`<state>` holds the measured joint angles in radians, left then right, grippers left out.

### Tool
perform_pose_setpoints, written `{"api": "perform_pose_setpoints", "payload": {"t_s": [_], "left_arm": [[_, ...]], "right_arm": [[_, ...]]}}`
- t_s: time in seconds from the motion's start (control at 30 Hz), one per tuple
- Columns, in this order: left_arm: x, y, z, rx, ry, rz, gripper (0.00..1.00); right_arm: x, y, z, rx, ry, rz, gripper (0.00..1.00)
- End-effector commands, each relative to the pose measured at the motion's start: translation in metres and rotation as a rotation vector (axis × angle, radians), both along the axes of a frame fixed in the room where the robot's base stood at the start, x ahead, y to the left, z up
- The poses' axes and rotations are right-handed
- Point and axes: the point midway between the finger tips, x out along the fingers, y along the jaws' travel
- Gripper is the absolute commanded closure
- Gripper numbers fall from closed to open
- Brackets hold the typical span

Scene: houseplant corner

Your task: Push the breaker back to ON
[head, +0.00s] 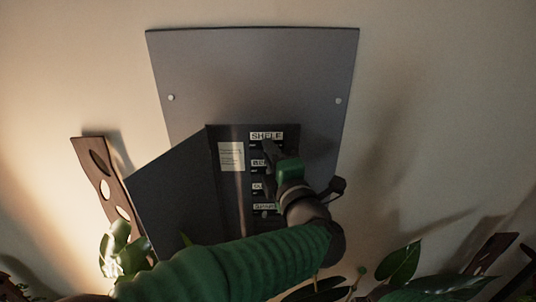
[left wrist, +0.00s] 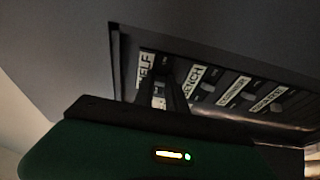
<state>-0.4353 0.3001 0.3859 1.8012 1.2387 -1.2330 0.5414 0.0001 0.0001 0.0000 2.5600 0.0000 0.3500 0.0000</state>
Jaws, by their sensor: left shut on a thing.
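The breaker box (head: 231,195) is open on a grey wall panel, with its dark door (head: 175,190) swung out to the left. A column of breakers sits inside with white labels. The top label reads SHELF (head: 267,135), and it also shows in the left wrist view (left wrist: 146,64). The fingers hide that switch. My right gripper is out of view.
A white paper notice (head: 231,156) is inside the box, left of the breakers. A wooden plant stand piece with holes (head: 103,178) and leaves (head: 122,252) are at the left. More leaves (head: 399,265) are at the lower right. The wall above is clear.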

Motion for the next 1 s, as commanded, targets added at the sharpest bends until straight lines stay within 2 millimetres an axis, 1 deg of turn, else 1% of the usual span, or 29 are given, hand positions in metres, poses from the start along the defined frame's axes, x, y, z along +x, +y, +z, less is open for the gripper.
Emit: {"api": "perform_pose_setpoints", "payload": {"t_s": [0.03,0.3,0.8,0.83,0.97,1.0], "left_arm": [[-0.0001,-0.0037,-0.0103,0.0,0.017,0.022,1.0],[0.0008,-0.0072,-0.0093,0.0,0.016,0.129,1.0],[0.0013,-0.0081,-0.0089,0.0,0.016,0.152,1.0],[0.0012,-0.008,-0.0089,0.0,0.016,0.152,0.8],[0.0013,-0.0078,-0.0074,-0.001,0.014,0.152,0.63],[0.0014,-0.0076,-0.0067,-0.001,0.013,0.153,0.62]], "right_arm": [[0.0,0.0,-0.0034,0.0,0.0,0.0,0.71],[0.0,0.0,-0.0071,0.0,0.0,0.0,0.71],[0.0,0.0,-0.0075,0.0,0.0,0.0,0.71],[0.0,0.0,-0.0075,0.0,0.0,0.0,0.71],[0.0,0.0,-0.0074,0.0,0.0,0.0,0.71],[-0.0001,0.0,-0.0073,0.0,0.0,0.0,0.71]]}}
